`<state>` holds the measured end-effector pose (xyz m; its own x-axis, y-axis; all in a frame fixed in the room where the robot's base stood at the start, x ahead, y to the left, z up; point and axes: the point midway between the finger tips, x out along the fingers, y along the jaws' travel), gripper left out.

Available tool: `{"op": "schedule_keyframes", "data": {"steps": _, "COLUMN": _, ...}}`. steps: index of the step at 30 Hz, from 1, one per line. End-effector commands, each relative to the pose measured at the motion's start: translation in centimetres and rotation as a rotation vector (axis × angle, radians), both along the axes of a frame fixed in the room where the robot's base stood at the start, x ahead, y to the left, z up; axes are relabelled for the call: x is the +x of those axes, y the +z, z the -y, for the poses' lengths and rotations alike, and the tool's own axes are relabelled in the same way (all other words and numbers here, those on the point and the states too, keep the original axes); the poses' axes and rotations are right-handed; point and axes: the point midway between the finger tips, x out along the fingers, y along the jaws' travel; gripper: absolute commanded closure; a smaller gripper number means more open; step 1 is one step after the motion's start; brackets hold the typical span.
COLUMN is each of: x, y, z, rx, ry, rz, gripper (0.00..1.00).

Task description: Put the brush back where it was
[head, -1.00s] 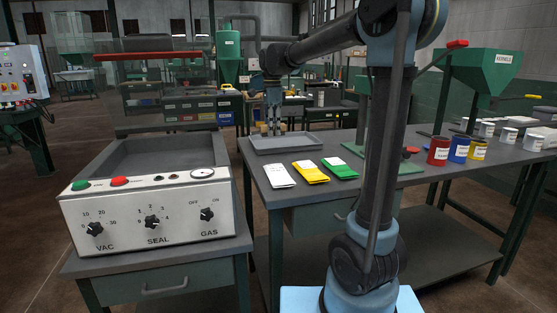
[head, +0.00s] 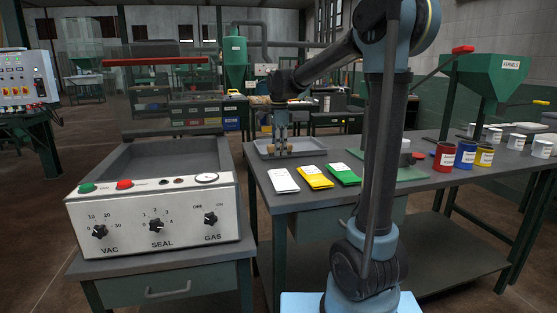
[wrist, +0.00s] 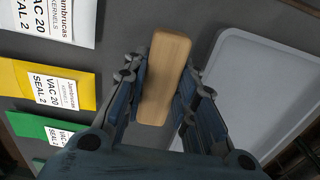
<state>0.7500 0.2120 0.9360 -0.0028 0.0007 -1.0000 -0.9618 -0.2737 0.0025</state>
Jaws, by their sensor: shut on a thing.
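The brush (wrist: 165,72) shows in the wrist view as a plain tan wooden block, with its bristles hidden. My gripper (wrist: 160,92) is shut on it, one finger along each long side. In the head view my gripper (head: 280,148) points straight down at the near side of the grey tray (head: 318,145), with a bit of the brown wood between its fingertips. The tray (wrist: 265,85) is to the right of the brush in the wrist view. I cannot tell whether the brush touches the table.
White, yellow and green pouches (head: 314,177) lie on the workbench in front of the tray. Red, blue and yellow cans (head: 466,155) stand at the right. The sealing machine (head: 155,205) stands at the left. Grey table shows between pouches and tray.

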Motion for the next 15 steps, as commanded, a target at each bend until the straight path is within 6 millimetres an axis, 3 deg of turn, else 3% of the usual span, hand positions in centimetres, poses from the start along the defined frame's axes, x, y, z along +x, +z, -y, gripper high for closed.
{"op": "schedule_keyframes", "data": {"steps": 9, "x": 0.0, "y": -3.6, "z": 0.0, "rx": 0.0, "ry": 0.001, "rz": 0.0, "gripper": 0.97}}
{"op": "schedule_keyframes", "data": {"steps": 15, "x": 0.0, "y": -4.0, "z": 0.0, "rx": 0.0, "ry": 0.001, "rz": 0.0, "gripper": 0.97}}
